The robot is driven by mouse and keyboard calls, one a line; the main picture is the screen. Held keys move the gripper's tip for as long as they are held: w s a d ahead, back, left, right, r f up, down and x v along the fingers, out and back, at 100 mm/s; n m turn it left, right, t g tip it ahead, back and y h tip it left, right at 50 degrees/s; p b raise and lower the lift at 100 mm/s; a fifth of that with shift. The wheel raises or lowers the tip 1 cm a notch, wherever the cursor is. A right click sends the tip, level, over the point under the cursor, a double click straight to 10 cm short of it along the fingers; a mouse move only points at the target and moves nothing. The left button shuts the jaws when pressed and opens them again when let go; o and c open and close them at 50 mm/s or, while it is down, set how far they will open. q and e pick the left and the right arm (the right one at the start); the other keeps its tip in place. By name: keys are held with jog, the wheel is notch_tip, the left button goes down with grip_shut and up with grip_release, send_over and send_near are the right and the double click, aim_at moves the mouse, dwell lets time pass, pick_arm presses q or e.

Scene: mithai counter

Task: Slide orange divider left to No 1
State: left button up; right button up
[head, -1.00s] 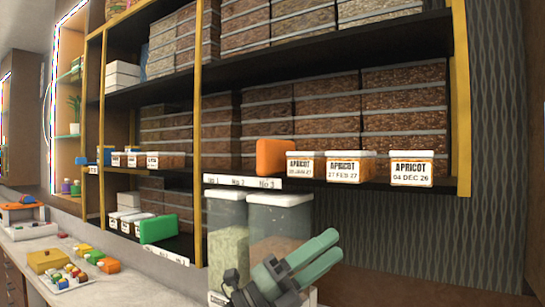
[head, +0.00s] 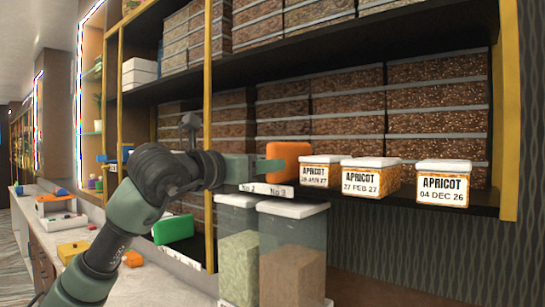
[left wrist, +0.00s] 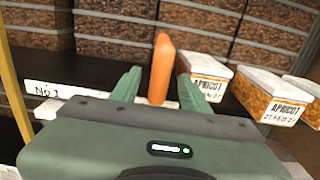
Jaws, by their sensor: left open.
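The orange divider (head: 289,157) stands upright on the shelf at the No 3 end of the white label strip (head: 266,190), beside the leftmost apricot box (head: 320,172). My left gripper (head: 268,168) reaches it from the left. In the left wrist view the divider (left wrist: 161,68) appears between the two open fingers (left wrist: 160,88), with a gap on the left finger's side; the right finger is nearer the apricot box (left wrist: 205,72). The No 1 label (left wrist: 52,91) shows at the left there. In the head view my arm hides No 1. My right gripper is out of view.
More apricot boxes (head: 370,176) stand to the right. A yellow shelf post (head: 208,110) is left of the bay. Stacked tubs fill the back. Jars (head: 292,250) stand below; a green divider (head: 173,229) is lower left. The shelf left of the divider looks clear.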

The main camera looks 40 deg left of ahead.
aim_at(291, 162)
pick_arm(q)
jog(key=shift+w+d+p, duration=0.1)
jog(key=shift+w+p, duration=0.35)
jog(key=shift+w, duration=1)
grip_shut()
dwell(0.3)
